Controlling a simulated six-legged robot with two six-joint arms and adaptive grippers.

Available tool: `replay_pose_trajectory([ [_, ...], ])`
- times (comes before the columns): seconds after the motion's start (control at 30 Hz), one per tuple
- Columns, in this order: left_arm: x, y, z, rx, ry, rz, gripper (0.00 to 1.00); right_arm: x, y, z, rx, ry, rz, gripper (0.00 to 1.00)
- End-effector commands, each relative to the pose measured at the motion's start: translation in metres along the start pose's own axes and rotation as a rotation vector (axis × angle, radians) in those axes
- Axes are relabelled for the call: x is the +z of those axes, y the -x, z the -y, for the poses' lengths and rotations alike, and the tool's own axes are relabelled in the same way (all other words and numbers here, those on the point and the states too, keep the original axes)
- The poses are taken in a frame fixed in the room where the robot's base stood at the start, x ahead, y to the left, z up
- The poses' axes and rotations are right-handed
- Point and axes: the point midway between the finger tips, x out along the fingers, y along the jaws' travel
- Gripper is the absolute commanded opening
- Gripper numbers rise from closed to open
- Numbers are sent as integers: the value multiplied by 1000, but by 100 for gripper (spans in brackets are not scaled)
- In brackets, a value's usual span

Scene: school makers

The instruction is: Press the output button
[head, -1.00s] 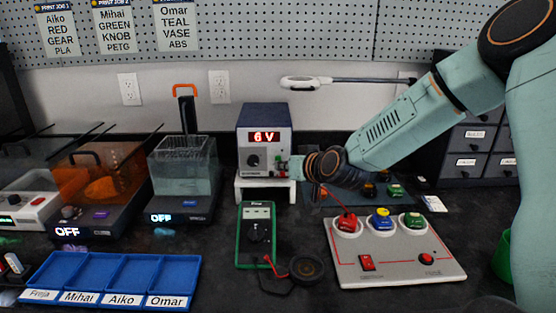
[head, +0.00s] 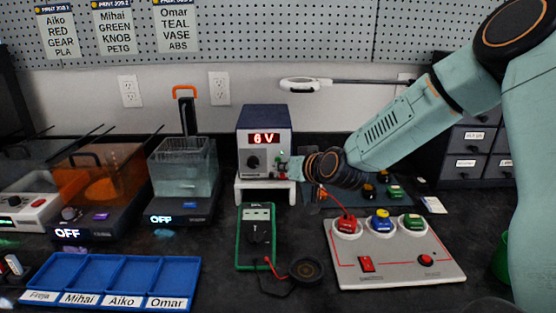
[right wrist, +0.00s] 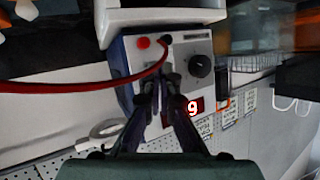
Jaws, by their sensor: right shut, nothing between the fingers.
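The power supply (head: 264,115) is a dark blue box with a grey front and a lit red "6 V" display (head: 264,138). A black knob (head: 253,163) is on its front. My right gripper (head: 290,168) is at the right side of that front. In the right wrist view the front appears upside down, with the knob (right wrist: 200,66), a red socket (right wrist: 144,42) and a dark socket (right wrist: 166,38). The shut, empty fingertips (right wrist: 165,68) are close to the panel between sockets and knob. They cover part of it; I cannot make out the output button or tell contact. My left gripper is not in view.
The supply stands on a white riser (head: 264,190). A green multimeter (head: 256,235) lies in front, and a grey panel with coloured clips (head: 393,255) is to its right. A red lead (right wrist: 80,86) crosses the right wrist view near the fingers.

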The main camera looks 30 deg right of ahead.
Motion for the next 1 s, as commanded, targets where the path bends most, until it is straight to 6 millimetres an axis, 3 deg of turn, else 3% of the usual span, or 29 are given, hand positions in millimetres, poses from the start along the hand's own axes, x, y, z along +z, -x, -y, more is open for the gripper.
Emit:
replay_pose_trajectory([
  [0.37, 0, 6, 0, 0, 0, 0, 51, 2, 4, 2, -1, -1, 2, 0],
  [1.0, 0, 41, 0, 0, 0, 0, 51, 24, 46, 25, -1, -1, 3, 0],
])
